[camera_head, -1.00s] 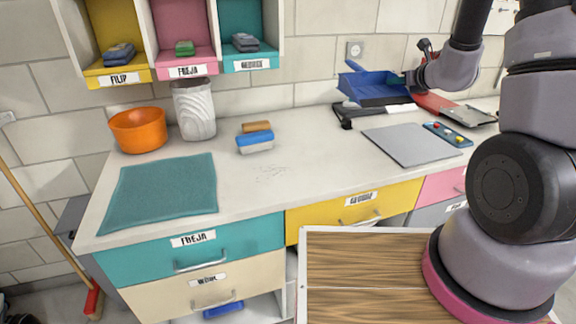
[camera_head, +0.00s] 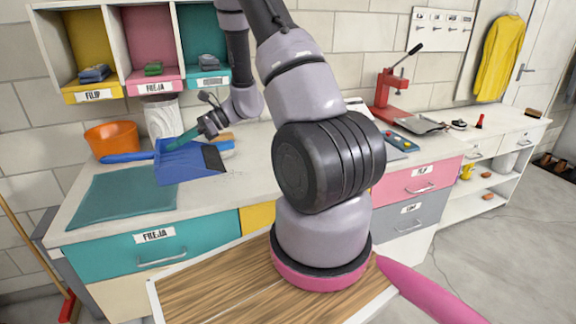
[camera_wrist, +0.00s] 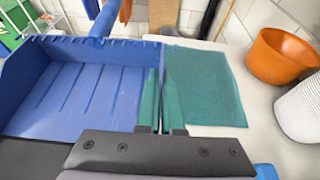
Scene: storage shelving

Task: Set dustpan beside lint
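The blue dustpan (camera_head: 188,165) is in the air over the left part of the counter, in front of the orange bowl and partly covering the teal cloth in the head view. My gripper (camera_head: 182,139) is shut on the dustpan's side wall. In the wrist view the dustpan (camera_wrist: 75,90) fills the left side, and the teal fingertips of my gripper (camera_wrist: 161,100) are close together at its right edge. The lint, dark specks on the counter in the earlier head view, cannot be made out now.
The teal cloth (camera_head: 105,200) lies flat at the counter's left, and also shows in the wrist view (camera_wrist: 205,88). The orange bowl (camera_head: 100,136) and white ribbed bin (camera_head: 160,117) stand behind. A blue-and-white sponge (camera_head: 226,146) sits near my wrist. Bare counter (camera_head: 225,185) lies right of the cloth.

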